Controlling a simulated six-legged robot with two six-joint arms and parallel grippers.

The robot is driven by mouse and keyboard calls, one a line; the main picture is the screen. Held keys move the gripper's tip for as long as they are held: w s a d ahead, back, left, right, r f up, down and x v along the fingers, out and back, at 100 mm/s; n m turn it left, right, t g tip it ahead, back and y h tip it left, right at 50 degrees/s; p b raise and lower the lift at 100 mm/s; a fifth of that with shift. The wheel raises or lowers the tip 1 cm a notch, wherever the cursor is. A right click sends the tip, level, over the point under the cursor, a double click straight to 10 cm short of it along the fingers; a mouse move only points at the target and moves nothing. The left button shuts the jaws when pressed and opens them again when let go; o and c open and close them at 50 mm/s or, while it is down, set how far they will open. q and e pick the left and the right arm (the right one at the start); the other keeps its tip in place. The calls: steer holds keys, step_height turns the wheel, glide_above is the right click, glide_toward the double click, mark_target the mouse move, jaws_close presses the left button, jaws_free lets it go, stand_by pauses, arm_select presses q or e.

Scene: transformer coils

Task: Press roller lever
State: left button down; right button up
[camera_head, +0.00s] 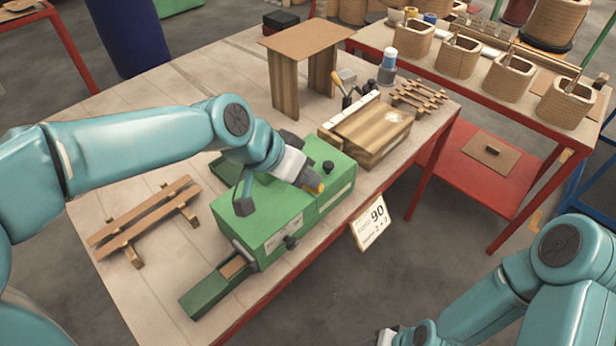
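A green machine (275,218) stands on the near part of the table, with a dark knob (328,166) on top and another (290,242) on its front side. My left arm reaches over it from the left. My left gripper (306,178) is low over the machine's top, left of the top knob, beside a small yellow-orange tip (315,187). I cannot tell whether that tip is a lever's end or whether the gripper touches it. The fingers are too small and hidden to read. My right gripper (386,338) shows only partly at the bottom edge, away from the table.
The table (150,290) also holds wooden slats (145,215), a wooden stand (305,45), a wooden block device (370,130) and a blue-white bottle (388,62). A sign (371,222) hangs at the front edge. A red-framed table (500,95) with coils stands behind right.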

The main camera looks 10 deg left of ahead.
arm_select(q)
steer(key=s+d+v, duration=0.1)
steer(key=v, duration=0.6)
steer(key=shift+r, duration=0.2)
steer(key=shift+d, duration=0.15)
steer(key=shift+s, duration=0.15)
stand_by(0.5)
